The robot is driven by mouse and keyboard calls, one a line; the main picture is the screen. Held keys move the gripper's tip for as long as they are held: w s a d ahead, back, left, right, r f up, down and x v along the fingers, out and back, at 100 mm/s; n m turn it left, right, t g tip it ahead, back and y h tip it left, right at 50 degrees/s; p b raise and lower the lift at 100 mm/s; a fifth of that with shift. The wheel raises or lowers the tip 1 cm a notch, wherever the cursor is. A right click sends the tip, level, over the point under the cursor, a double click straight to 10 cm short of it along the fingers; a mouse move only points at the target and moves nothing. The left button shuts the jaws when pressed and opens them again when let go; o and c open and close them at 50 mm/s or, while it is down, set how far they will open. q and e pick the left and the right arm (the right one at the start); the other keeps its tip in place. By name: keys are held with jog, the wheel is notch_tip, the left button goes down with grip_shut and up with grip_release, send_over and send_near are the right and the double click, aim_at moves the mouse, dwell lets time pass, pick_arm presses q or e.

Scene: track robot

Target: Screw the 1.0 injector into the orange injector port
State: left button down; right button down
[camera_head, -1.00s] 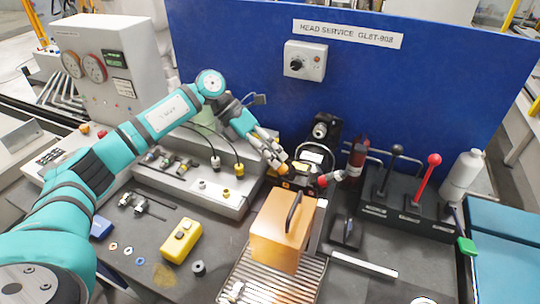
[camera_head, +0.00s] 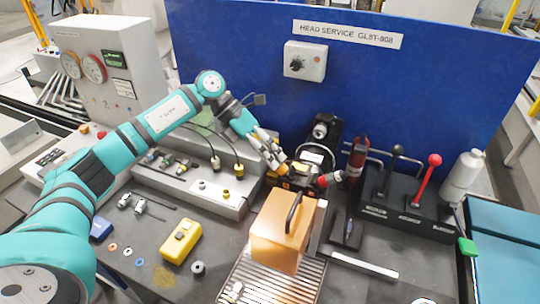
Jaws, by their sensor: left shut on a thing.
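My left arm comes in from the left, and my left gripper (camera_head: 276,162) is at the black fixture (camera_head: 301,170) in front of the blue panel. The gripper is shut, and the small thing between its fingers is mostly hidden; I cannot tell whether it is the 1.0 injector. A small orange patch shows at the fingertips, against the fixture. The orange injector port cannot be made out clearly there, and I cannot tell how deep the held thing sits. My right gripper is not in view.
An orange box with a black handle (camera_head: 280,240) stands on a slatted grate in front of the fixture. Red and black levers (camera_head: 427,180) stand right. A grey sloped console (camera_head: 205,182) with cables and small parts is left. A yellow device (camera_head: 181,241) lies front left.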

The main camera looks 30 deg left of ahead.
pick_arm(q)
jog(key=shift+f+m+b, duration=0.15)
jog(key=shift+m+b, duration=0.15)
jog(key=shift+b, duration=0.4)
jog(key=m+b, duration=0.5)
jog(key=b, duration=0.1)
jog(key=m+b, duration=0.4)
jog(key=shift+m+b, duration=1)
jog(key=shift+m, duration=0.2)
jog(key=c, duration=1)
grip_release()
jog(key=shift+o, duration=0.3)
